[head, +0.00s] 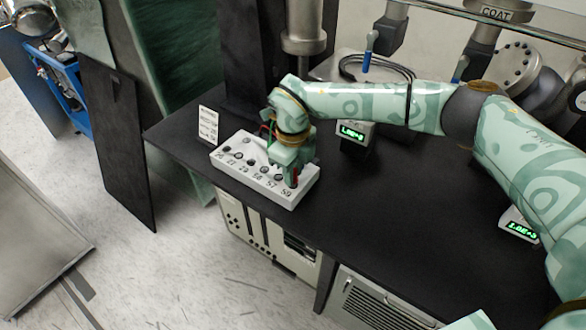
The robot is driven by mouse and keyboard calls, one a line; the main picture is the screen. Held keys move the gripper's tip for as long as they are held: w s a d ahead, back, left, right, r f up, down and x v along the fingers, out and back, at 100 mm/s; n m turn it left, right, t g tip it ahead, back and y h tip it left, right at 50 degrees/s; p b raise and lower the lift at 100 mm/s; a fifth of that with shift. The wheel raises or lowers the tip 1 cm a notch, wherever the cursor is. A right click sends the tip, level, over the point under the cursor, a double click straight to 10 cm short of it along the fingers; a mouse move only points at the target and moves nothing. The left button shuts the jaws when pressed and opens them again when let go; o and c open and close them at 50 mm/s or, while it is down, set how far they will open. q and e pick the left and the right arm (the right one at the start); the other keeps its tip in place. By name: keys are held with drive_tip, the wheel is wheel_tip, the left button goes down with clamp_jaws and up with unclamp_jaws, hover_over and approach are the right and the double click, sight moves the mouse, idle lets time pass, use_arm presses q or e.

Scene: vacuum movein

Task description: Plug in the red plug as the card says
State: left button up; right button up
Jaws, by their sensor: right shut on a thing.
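A white socket block (235,163) lies on the black bench, with a row of numbered round holes; the front-right number reads like 59. A small white card (208,125) stands behind its left end; its print is too small to read. My right gripper (290,172) is over the right end of the block, pointing down and shut on the red plug (294,177). Only a bit of red shows between the fingers. The plug's lower end is hidden, so I cannot tell whether it is in a hole. My left gripper is not in view.
The black bench top (370,235) is clear in front of my right arm. A metal column (303,30) and black cables (375,68) are at the back.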

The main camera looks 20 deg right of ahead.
drive_tip(key=shift+f+b, duration=0.35)
drive_tip(key=shift+f, duration=0.5)
drive_tip(key=o, duration=1)
drive_tip(key=shift+r, duration=0.15)
wheel_tip(320, 180, up, 16)
drive_tip(key=p, duration=0.2)
drive_tip(key=shift+p, duration=0.35)
